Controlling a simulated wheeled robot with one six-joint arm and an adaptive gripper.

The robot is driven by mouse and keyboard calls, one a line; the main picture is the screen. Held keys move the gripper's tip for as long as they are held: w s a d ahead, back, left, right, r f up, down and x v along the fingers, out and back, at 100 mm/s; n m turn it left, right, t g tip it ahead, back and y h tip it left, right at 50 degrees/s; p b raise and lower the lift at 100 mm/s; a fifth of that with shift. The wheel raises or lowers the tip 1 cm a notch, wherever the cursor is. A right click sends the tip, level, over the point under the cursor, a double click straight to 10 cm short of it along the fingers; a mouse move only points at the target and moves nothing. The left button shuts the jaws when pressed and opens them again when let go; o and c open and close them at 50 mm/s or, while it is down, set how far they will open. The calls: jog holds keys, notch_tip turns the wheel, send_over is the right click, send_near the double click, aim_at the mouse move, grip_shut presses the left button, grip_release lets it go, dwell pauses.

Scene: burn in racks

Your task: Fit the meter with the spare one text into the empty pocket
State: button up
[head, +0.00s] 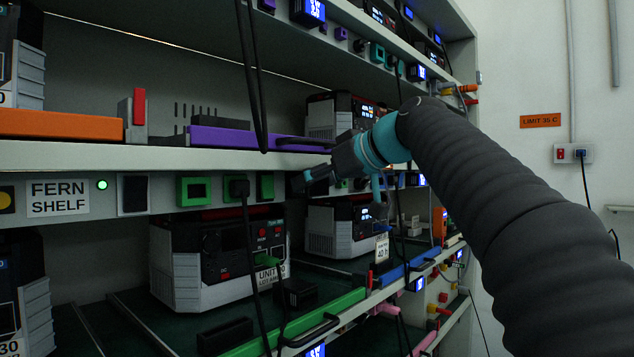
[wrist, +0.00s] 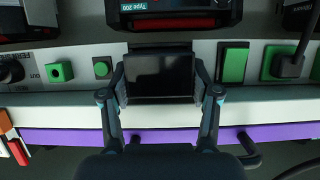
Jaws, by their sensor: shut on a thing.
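A meter with a dark, blank screen (wrist: 160,76) sits between the two fingers of my gripper (wrist: 161,92) in the wrist view. The fingers press on its left and right sides. No text can be read on its screen. It appears in front of the grey shelf-edge panel; I cannot tell whether it touches the panel. In the head view my gripper (head: 318,175) is at the Fern shelf's front edge, and the meter is not clear there. A dark rectangle in a pale frame (head: 133,194) is in the panel beside the FERN SHELF label (head: 57,197); I cannot tell whether it is an empty pocket.
Green sockets (wrist: 233,62) and a black plug (wrist: 291,62) lie beside the held meter. A purple strip (wrist: 70,136) runs along the shelf. Black cables (head: 255,80) hang in front of the rack. A grey unit (head: 215,260) stands on the lower shelf.

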jog(key=shift+w+a, duration=0.25)
jog(key=shift+a, duration=0.1)
jog(key=o, duration=1.6)
jog(key=v, duration=1.2)
jog(key=shift+f, duration=0.1)
